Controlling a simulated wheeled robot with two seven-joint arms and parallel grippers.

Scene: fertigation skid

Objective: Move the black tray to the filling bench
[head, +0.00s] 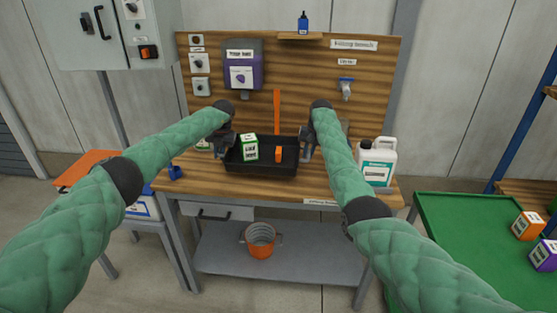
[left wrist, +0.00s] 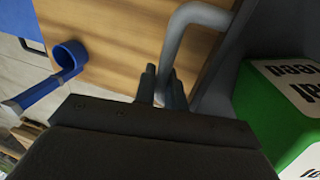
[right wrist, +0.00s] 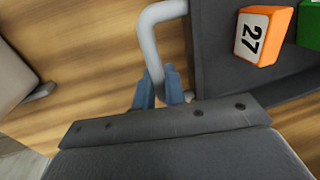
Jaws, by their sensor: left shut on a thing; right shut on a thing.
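The black tray (head: 262,169) is at the wooden filling bench (head: 215,185), over its top. Whether it rests on the wood or hangs just above it I cannot tell. A green and white box (head: 250,148) and an orange block (head: 278,154) are in the tray. My left gripper (head: 226,148) is shut on the tray's left handle, a grey bar that shows in the left wrist view (left wrist: 180,45). My right gripper (head: 308,150) is shut on the right handle, seen in the right wrist view (right wrist: 150,45). The orange block shows the number 27 in the right wrist view (right wrist: 262,35).
A white jug (head: 377,162) stands at the bench's right end. A blue ring-shaped holder (head: 175,172) is at its left edge. An orange bucket (head: 260,240) stands on the lower shelf. A green table (head: 470,240) with boxes is at the right.

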